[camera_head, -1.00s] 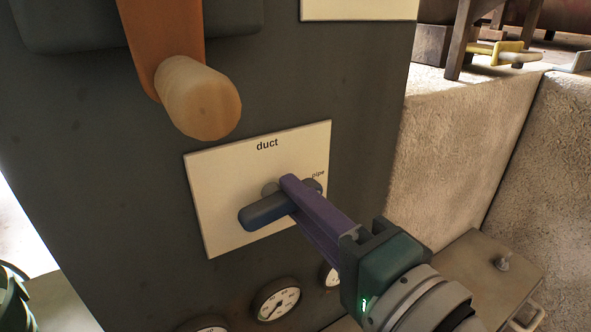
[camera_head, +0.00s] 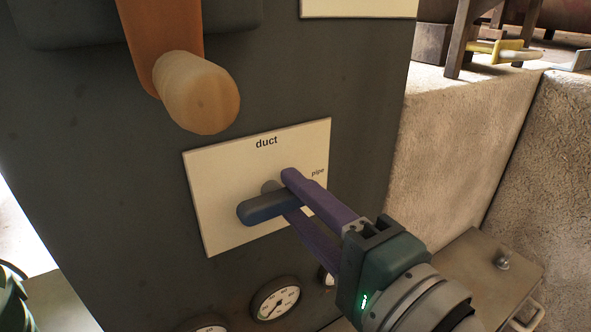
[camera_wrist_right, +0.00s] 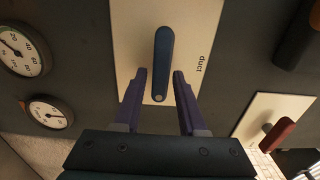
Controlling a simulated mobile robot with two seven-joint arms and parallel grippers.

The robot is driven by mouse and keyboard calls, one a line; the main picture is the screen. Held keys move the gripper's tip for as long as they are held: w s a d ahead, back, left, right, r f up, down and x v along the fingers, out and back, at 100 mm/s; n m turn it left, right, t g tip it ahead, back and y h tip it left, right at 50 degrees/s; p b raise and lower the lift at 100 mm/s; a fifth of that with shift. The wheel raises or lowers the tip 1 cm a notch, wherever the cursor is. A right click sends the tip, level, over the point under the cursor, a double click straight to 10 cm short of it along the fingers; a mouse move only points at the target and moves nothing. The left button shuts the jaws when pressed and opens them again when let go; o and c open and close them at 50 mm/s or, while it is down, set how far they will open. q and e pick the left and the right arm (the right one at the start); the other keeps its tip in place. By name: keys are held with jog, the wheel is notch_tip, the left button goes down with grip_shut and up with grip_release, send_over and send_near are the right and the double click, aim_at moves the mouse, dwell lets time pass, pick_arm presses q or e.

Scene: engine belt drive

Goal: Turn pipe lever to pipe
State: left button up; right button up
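The pipe lever (camera_head: 262,209) is a dark blue rounded handle on a cream plate (camera_head: 225,218) marked "duct" at the top and "pipe" at the right. In the head view it lies nearly level, and its right end is hidden by my gripper. My right gripper (camera_head: 290,193) is open, one purple finger above the lever and the other below it. The right wrist view shows the lever (camera_wrist_right: 162,60) with its near end between the open fingers (camera_wrist_right: 160,76), with gaps on both sides. My left gripper is not in view.
An orange arm with a wooden knob (camera_head: 198,92) sticks out above the plate. Round gauges (camera_head: 275,300) sit below it. In the right wrist view, a second plate with a red lever (camera_wrist_right: 278,134) is at the right. A metal box (camera_head: 480,275) stands at lower right.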

jog(key=shift+o, duration=0.9)
jog(key=p+v, duration=0.2)
jog(key=v, duration=0.8)
